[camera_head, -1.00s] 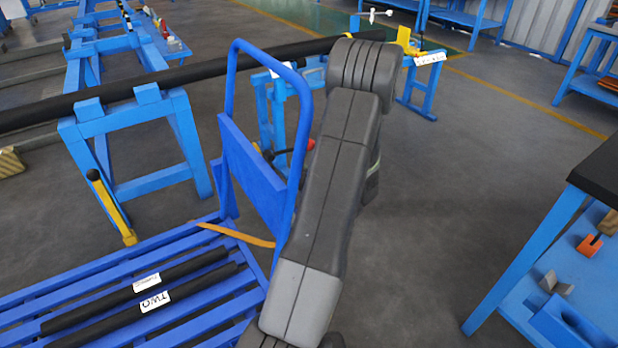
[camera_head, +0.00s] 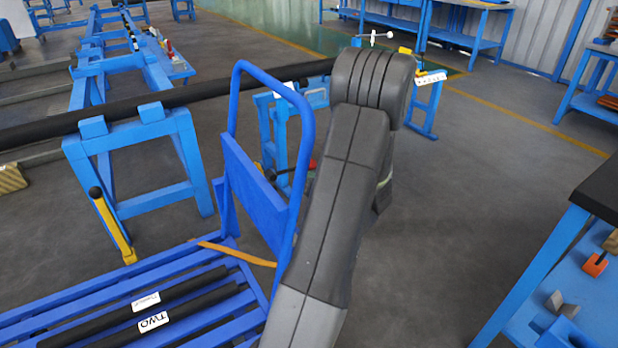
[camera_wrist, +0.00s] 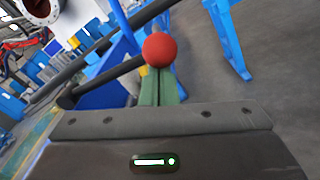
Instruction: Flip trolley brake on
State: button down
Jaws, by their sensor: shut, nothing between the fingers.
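A yellow lever with a black knob (camera_head: 112,226) leans at the deck's far edge. A dark lever with a red knob (camera_head: 312,163) shows beyond the handle, partly hidden by my arm. In the wrist view, a red knob (camera_wrist: 160,49) on a dark lever is straight ahead of my gripper (camera_wrist: 158,76). Its green fingers are shut and empty, with tips at or just short of the knob; contact is unclear. The head view hides my gripper behind my arm. Which lever is the brake is unclear.
Two labelled black bars (camera_head: 180,296) lie on the deck with an orange strap (camera_head: 235,254). A long black pipe (camera_head: 240,87) rests on blue stands (camera_head: 135,143) behind. A blue bench (camera_head: 540,262) stands right. Grey floor (camera_head: 460,190) between is clear.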

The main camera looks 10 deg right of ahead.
aim_at(311, 163)
jog(key=shift+d+r, duration=0.1)
jog(key=shift+r, duration=0.15)
jog(key=shift+w+d+r+n+b, duration=0.15)
jog(key=shift+r+n+b, duration=0.15)
jog(key=shift+r+n, duration=0.7)
jog(key=shift+r+n+b, duration=0.35)
jog(key=shift+r+n, duration=0.3)
jog(key=shift+n, duration=0.25)
jog(key=shift+s+a+r+n+b, duration=0.15)
jog(key=shift+r+n+b, duration=0.2)
jog(key=shift+r+n, duration=0.35)
jog(key=shift+a+r+n+b, duration=0.2)
jog(key=shift+r+n+b, duration=0.1)
jog(key=shift+r+n, duration=0.4)
jog(key=shift+s+a+r+n+b, duration=0.15)
jog(key=shift+r+n+b, duration=0.2)
jog(key=shift+r+n, duration=0.35)
jog(key=p+v, duration=0.2)
jog(key=v, duration=1.1)
jog(key=shift+s, duration=0.35)
jog(key=shift+w, duration=0.1)
